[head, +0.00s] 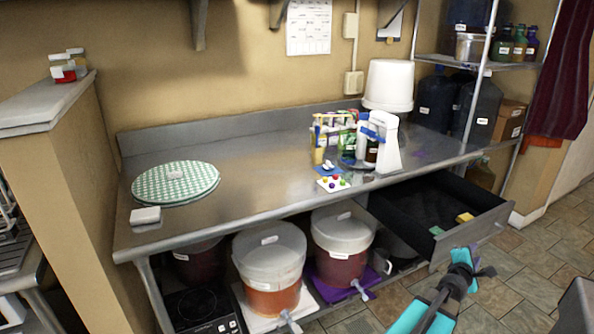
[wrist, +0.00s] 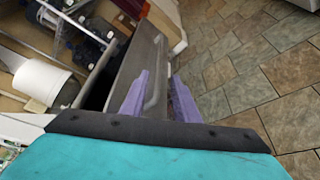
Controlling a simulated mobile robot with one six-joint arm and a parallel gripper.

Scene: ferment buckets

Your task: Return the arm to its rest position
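My teal arm reaches up from the bottom right in the head view, and my gripper (head: 470,268) is in front of the pulled-out drawer (head: 440,210). In the wrist view my gripper (wrist: 162,98) shows two purple fingers spread apart with nothing held between them. The drawer's grey front and its bar handle (wrist: 155,72) show beyond the fingers. The fingers look apart from the handle, though the exact distance is hard to tell. The dark drawer holds a yellow block (head: 465,217) and a green block (head: 436,231).
The steel counter (head: 250,165) carries a green checked round board (head: 175,183), a bottle rack and a white device (head: 383,145). A shelf with jugs (head: 482,108) is at the right. Tiled floor (head: 520,285) is open at the lower right.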

